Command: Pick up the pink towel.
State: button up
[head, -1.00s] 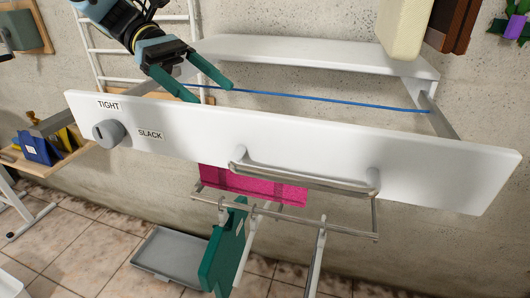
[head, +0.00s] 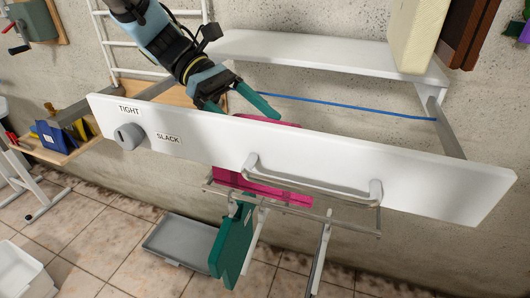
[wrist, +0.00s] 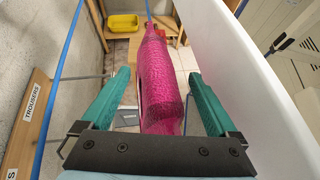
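The pink towel (head: 262,184) hangs behind a white front panel (head: 330,160). Its lower part shows under the panel, and a small strip shows over the panel's top edge by my fingers. In the wrist view the towel (wrist: 160,85) runs lengthwise between my two green fingers, with gaps on both sides. My gripper (head: 245,110) is open, behind the panel's top edge; it also shows in the wrist view (wrist: 159,75). The panel hides the towel's middle and part of my fingertips in the head view.
A blue line (head: 345,107) crosses behind the panel, under a white shelf (head: 320,52). The panel carries a grey knob (head: 130,136) and a bar handle (head: 310,182). A green item (head: 232,240) hangs below, near a grey tray (head: 180,240).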

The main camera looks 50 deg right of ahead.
grip_shut()
dwell(0.6)
